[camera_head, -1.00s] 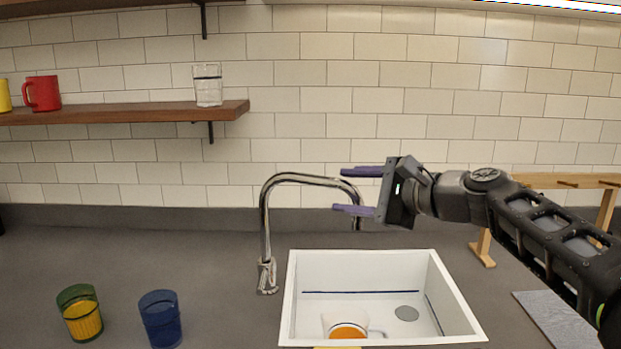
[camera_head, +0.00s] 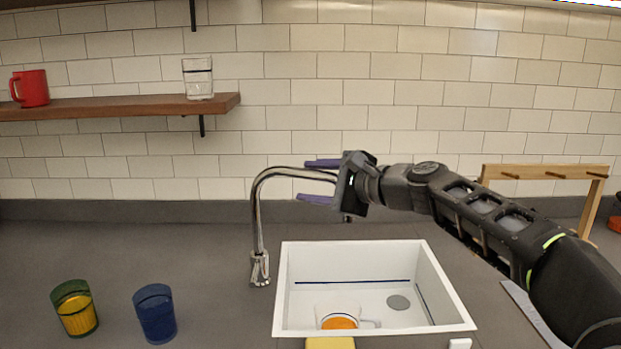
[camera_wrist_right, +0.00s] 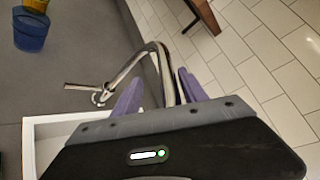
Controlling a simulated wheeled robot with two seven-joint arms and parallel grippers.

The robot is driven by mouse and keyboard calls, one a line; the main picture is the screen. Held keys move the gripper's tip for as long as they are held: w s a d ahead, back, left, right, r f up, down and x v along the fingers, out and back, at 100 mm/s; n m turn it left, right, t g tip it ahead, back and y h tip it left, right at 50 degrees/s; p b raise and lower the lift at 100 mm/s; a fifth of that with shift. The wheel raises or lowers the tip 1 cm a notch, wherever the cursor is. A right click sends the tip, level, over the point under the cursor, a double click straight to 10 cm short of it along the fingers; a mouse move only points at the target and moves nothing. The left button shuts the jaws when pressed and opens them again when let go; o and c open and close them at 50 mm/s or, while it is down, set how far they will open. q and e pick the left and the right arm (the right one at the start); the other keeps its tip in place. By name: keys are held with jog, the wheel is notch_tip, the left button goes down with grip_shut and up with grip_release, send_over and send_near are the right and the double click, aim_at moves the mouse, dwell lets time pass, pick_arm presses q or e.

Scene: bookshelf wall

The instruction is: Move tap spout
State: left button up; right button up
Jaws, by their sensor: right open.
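The chrome tap has a tall curved spout (camera_head: 258,205) that rises at the left of the white sink and arches right. My right gripper (camera_head: 321,180) is open, its purple fingers pointing left at the far end of the spout. In the right wrist view the spout (camera_wrist_right: 135,62) runs down into the gap between the open fingers (camera_wrist_right: 158,95). Whether either finger touches it I cannot tell. The spout's tip is partly hidden behind the gripper in the head view. My left gripper is not in view.
The white sink (camera_head: 455,303) holds a mug (camera_head: 338,317) with an orange patch. Green-yellow (camera_head: 75,308) and blue (camera_head: 155,314) cups stand left on the grey counter. A wooden rack (camera_head: 545,172) stands at right. A wall shelf (camera_head: 120,106) holds a red mug and a glass.

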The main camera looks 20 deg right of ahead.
jog(key=shift+w+a+f, duration=0.1)
jog(key=shift+w+a, duration=0.15)
jog(key=shift+w, duration=0.05)
jog(key=shift+c, duration=0.5)
grip_shut()
dwell(0.8)
